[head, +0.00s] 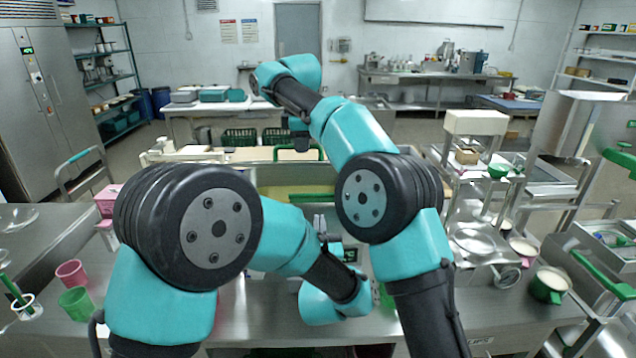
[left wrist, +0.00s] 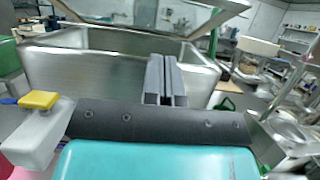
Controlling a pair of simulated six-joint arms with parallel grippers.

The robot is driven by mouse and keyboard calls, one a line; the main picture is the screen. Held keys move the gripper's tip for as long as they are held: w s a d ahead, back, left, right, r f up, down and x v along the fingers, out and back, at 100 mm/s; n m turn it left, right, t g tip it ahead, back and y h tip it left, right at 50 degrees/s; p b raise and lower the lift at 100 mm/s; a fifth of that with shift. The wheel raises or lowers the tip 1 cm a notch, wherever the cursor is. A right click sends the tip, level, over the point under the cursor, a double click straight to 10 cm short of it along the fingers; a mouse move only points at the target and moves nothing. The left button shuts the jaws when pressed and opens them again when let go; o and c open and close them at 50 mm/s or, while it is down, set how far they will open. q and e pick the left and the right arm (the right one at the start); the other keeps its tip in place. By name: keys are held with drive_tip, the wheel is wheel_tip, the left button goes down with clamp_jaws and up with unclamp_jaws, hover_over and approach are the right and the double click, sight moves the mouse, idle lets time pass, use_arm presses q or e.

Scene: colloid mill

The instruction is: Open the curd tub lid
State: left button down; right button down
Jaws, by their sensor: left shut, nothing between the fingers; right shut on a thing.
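The steel curd tub (head: 262,176) stands behind my arms in the head view, with pale yellow contents showing inside. Its open top and steel front wall (left wrist: 90,75) fill the middle of the left wrist view. The lid (left wrist: 135,12) is tilted up above the opening in that view. My right gripper (head: 300,142) is above the tub's far side, shut at a green handle (head: 283,149); the exact contact is hard to see. My left gripper (head: 320,222) is shut and empty at the tub's near side. Its fingers (left wrist: 165,80) are together in front of the tub wall.
Pink and green cups (head: 74,302) stand on the steel counter at left. A green pot (head: 549,286) and steel trays stand at right. A white block with a yellow top (left wrist: 38,100) is near my left wrist. My arms hide much of the tub's front.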

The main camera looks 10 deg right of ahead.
drive_tip(key=shift+w+d+f, duration=0.15)
drive_tip(key=shift+w+f, duration=0.05)
drive_tip(key=shift+f, duration=0.1)
use_arm(q)
drive_tip(key=r+x, duration=0.1)
drive_tip(key=x, duration=0.7)
drive_tip(key=s+r+x, duration=0.1)
drive_tip(key=x, duration=0.3)
drive_tip(key=shift+w+r, duration=0.3)
drive_tip(key=shift+r, duration=0.2)
